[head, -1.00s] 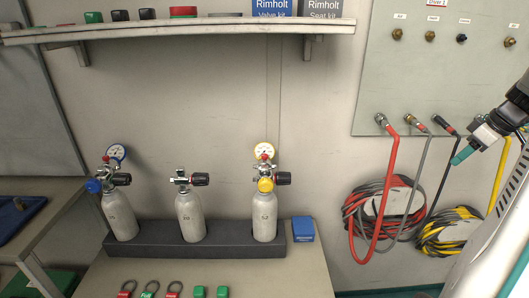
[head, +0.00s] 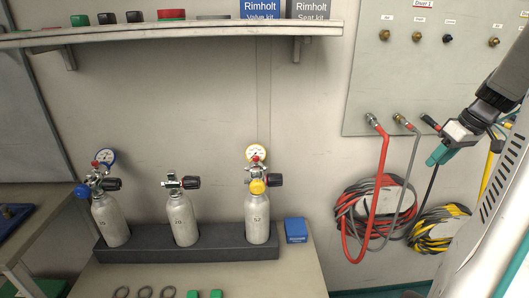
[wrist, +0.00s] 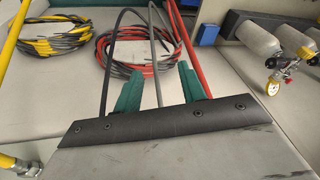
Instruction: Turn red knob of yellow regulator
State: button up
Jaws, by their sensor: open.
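The yellow regulator (head: 257,187) sits on the right-hand grey cylinder (head: 258,222), with a yellow-rimmed gauge (head: 257,152) above it. Its small red knob (head: 255,159) shows just below the gauge face. My gripper (head: 435,158) is well to the right of the regulator, in front of the hose panel. In the wrist view its two teal fingers (wrist: 158,73) are spread apart with nothing held between them; hoses show behind them.
A middle cylinder (head: 182,220) and one with a blue regulator (head: 82,190) share the dark rack (head: 190,253). A blue box (head: 296,231) stands right of it. Red hose (head: 384,190) and yellow hose coils (head: 440,232) hang near my arm. A shelf (head: 180,37) runs above.

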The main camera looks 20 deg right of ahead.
jog(key=s+a+r+g+h, duration=0.1)
jog(key=s+a, duration=0.2)
jog(key=a, duration=0.9)
jog(key=s+a+r+m+g, duration=0.1)
jog(key=s+a, duration=0.2)
jog(key=a, duration=0.9)
jog(key=s+a+r+g+h, duration=0.1)
jog(key=s+a, duration=0.2)
jog(key=a, duration=0.9)
jog(key=w+d+f+n+t+y, duration=0.15)
jog(key=w+n, duration=0.35)
jog(key=w, duration=0.8)
jog(key=w+d+f+n+t+y, duration=0.1)
jog(key=w+d+n+y, duration=0.3)
jog(key=w, duration=0.9)
jog(key=n+h, duration=0.1)
jog(key=h, duration=0.1)
send_over(256, 157)
jog(key=s+d, duration=0.2)
jog(key=x, duration=0.3)
jog(key=shift+w+f, duration=0.25)
jog(key=shift+w+a+f, duration=0.15)
jog(key=shift+a+f, duration=0.05)
jog(key=shift+f, duration=0.4)
grip_shut()
